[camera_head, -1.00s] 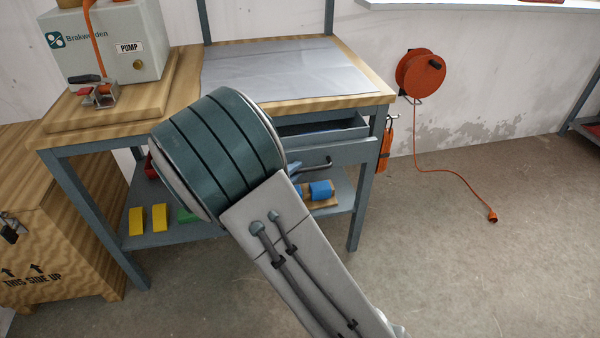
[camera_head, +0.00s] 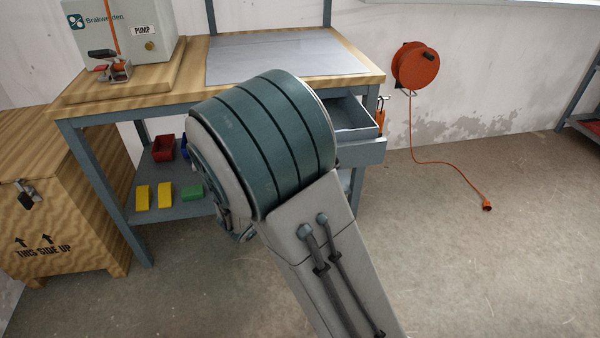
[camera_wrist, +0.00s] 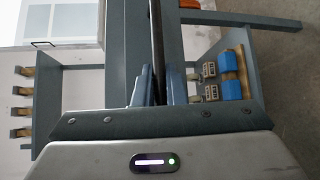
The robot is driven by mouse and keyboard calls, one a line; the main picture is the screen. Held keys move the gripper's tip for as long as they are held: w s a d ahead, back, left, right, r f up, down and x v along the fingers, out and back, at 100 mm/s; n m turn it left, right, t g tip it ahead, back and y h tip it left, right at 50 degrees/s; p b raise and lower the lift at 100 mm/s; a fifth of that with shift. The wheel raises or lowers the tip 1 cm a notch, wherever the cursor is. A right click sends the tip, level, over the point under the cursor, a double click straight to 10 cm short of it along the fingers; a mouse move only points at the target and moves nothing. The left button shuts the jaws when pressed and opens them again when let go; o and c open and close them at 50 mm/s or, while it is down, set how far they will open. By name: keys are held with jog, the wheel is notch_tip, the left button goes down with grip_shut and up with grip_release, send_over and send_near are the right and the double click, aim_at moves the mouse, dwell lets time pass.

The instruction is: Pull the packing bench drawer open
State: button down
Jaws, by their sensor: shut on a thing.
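The packing bench (camera_head: 378,78) has a wooden top and blue-grey frame. Its grey drawer (camera_head: 368,153) stands out from under the top at the right, partly open, with its inside showing. The drawer's left part is hidden behind my arm. In the wrist view, my gripper (camera_wrist: 157,88) is shut on the dark bar handle (camera_wrist: 157,40), which runs between the two blue fingers. The blue-grey drawer front (camera_wrist: 175,50) lies just beyond it. In the head view, my arm hides the gripper and handle.
A lower shelf (camera_head: 178,211) holds yellow and green blocks and a red bin (camera_head: 163,147). A wooden crate (camera_head: 60,200) stands at the left. An orange cable reel (camera_head: 415,66) hangs on the wall, its cable trailing to the floor. The floor at right is mostly clear.

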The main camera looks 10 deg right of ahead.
jog(key=shift+a, duration=0.15)
jog(key=c, duration=1.8)
grip_release()
jog(key=shift+o, duration=0.2)
jog(key=p+v, duration=0.2)
jog(key=v, duration=1.1)
jog(key=shift+s+a+p, duration=0.15)
jog(key=shift+s+p, duration=0.15)
jog(key=shift+p, duration=0.05)
jog(key=shift+r, duration=0.15)
